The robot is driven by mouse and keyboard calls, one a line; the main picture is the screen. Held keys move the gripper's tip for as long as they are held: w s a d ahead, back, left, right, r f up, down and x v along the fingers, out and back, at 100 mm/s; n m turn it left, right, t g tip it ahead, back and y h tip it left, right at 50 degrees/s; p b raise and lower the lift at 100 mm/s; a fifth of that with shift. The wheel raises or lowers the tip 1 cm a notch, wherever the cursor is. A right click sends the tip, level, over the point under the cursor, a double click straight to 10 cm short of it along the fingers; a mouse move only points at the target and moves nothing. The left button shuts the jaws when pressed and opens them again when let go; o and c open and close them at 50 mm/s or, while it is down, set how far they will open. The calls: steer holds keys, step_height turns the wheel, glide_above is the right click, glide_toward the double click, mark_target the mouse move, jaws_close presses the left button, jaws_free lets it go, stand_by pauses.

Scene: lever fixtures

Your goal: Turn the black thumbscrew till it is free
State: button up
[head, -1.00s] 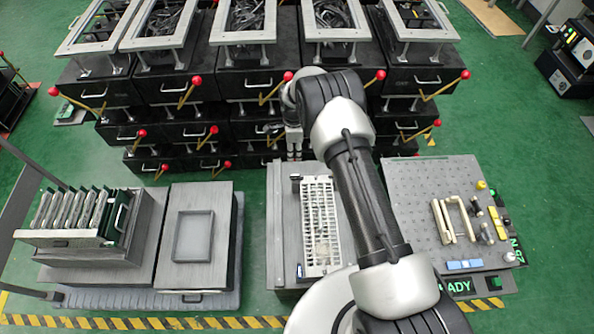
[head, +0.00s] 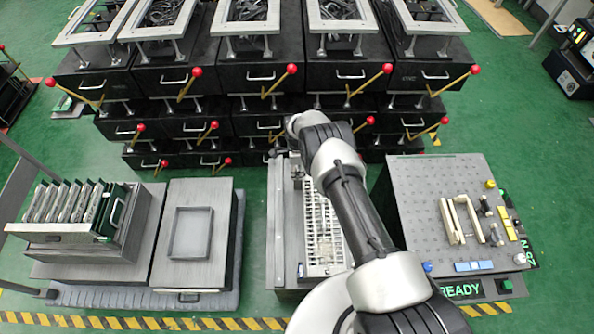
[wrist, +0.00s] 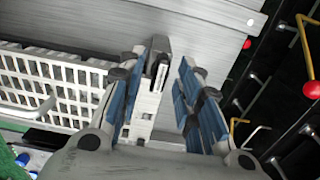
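The black thumbscrew (wrist: 158,58) shows in the wrist view as a dark upright knob at the end of the white slotted rack (wrist: 55,82). My gripper (wrist: 166,62) is open, with blue-padded fingers on either side of the thumbscrew. The left finger is close beside it; whether they touch cannot be told. A clear gap lies between it and the right finger. In the head view the white slotted rack (head: 322,235) lies on a grey fixture plate (head: 276,225), and my arm covers part of it. The thumbscrew and fingertips are hard to make out there.
Black drawer units with red-knobbed levers (head: 292,69) stand behind the fixture. A pegboard panel (head: 420,205) with cream handles is on the right. A grey block with a shallow tray (head: 192,234) and a card rack (head: 75,212) are on the left.

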steer(key=shift+c, duration=0.2)
jaws_close()
steer(key=shift+f+n+b, duration=0.1)
steer(key=shift+n+b, duration=0.3)
steer(key=shift+b, duration=0.05)
steer(key=shift+n+b, duration=0.95)
steer(key=shift+n, duration=0.05)
steer(key=n+b, duration=0.1)
steer(key=n, duration=0.1)
steer(key=shift+n, duration=0.3)
steer(key=n, duration=1.2)
steer(key=shift+n, duration=0.3)
